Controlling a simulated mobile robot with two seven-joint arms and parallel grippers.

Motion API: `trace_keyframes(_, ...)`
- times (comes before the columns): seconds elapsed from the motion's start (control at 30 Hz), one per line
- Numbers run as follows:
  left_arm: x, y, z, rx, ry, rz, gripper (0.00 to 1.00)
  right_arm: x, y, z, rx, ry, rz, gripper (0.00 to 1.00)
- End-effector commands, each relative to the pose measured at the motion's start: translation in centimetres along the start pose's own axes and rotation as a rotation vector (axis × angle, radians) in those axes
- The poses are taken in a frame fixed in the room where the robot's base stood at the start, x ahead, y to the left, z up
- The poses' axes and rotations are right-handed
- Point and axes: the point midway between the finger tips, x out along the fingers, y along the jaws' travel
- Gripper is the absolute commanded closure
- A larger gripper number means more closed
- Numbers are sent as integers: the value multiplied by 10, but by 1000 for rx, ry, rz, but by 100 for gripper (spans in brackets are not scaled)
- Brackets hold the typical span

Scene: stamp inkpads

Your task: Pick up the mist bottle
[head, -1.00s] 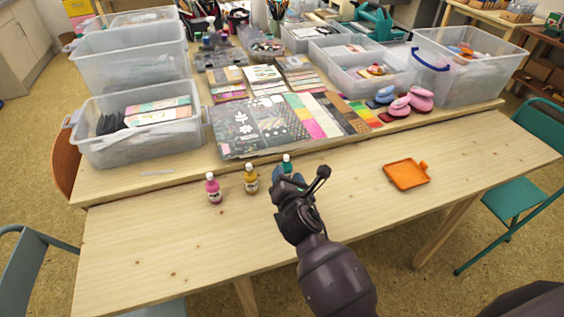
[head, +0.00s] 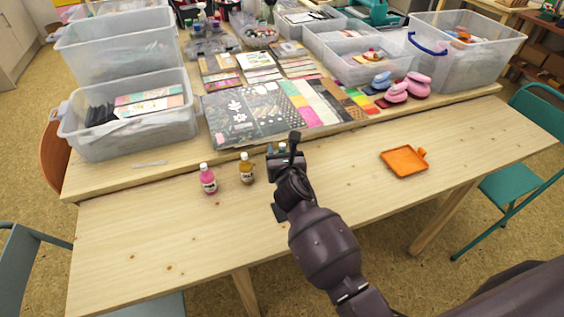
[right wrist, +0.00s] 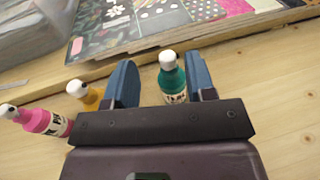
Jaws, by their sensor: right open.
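Three small white-capped bottles stand upright in a row on the front table: a pink one (head: 208,179), an amber one (head: 246,169) and a teal-green one (right wrist: 172,82). Their labels are too small to read, so I cannot tell by name which is the mist bottle. My right gripper (head: 284,158) is low at the green bottle and mostly hides it in the head view. In the right wrist view the gripper's blue fingers (right wrist: 161,80) are open, with the green bottle between them, nearer the right finger. My left gripper is not in view.
The amber bottle (right wrist: 84,93) is just outside the left finger, with the pink bottle (right wrist: 42,121) beyond it. An orange tray (head: 404,161) lies to the right. Patterned paper sheets (head: 240,118) and clear bins (head: 140,139) fill the raised back table. The front table's left side is clear.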

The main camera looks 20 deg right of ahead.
Motion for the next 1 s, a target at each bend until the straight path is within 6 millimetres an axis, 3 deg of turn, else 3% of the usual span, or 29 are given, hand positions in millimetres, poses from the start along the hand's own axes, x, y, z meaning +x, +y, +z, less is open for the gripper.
trace_keyframes(0.43, 7, 3, 15, 1, -23, 5, 57, 47, -7, -6, 2, 2, 1, 50)
trace_keyframes(0.77, 6, 3, 9, 1, -11, 5, 57, 52, -8, -4, 1, 0, 0, 50)
trace_keyframes(0.8, 6, 3, 9, 1, -11, 5, 57, 52, -8, -4, 1, 0, 0, 51)
trace_keyframes(1.0, 6, 3, 10, 1, -12, 5, 57, 52, -8, -4, 1, 0, 0, 82)
